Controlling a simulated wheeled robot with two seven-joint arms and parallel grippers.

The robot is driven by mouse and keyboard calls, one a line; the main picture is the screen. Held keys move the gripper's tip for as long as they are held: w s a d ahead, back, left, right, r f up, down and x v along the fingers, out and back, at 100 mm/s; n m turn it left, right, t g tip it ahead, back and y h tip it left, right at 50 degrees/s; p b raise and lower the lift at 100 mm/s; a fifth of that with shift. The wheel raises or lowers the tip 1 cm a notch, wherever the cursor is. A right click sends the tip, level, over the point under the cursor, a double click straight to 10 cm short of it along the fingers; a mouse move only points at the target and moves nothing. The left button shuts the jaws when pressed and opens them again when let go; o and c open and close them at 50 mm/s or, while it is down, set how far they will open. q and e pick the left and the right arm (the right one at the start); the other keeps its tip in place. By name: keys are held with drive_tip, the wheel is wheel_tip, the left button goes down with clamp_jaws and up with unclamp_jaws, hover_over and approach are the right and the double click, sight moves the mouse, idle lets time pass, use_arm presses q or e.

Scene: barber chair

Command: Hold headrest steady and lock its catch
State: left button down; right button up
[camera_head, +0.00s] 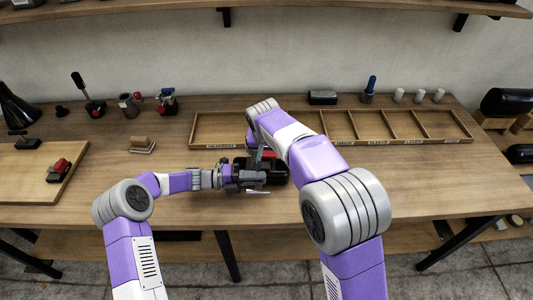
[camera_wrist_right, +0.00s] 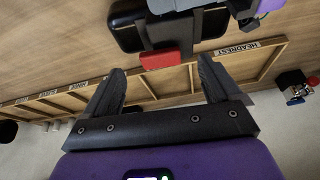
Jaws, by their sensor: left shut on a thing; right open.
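The headrest is a black padded block (camera_head: 274,172) on the wooden bench, in front of the long tray. It also shows at the top of the right wrist view (camera_wrist_right: 128,38), with a red catch (camera_wrist_right: 160,59) sticking out from its dark bracket. My left gripper (camera_head: 240,177) is shut on the headrest from its left side; part of it shows in the right wrist view (camera_wrist_right: 240,10). My right gripper (camera_wrist_right: 161,80) is open, its two fingers on either side of the red catch's line and apart from it. My right arm hides part of the headrest area in the head view.
A long divided wooden tray (camera_head: 290,113) lies behind the headrest; one label reads HEADREST. A sanding-type block (camera_head: 140,142), a board with a red-topped item (camera_head: 60,167) and small tools stand to the left. The bench's right front (camera_head: 430,185) is clear.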

use_arm(q)
drive_tip(key=shift+r, duration=0.15)
use_arm(e)
drive_tip(key=v, duration=0.7)
use_arm(q)
drive_tip(key=c, duration=1)
unclamp_jaws()
drive_tip(key=shift+c, duration=0.2)
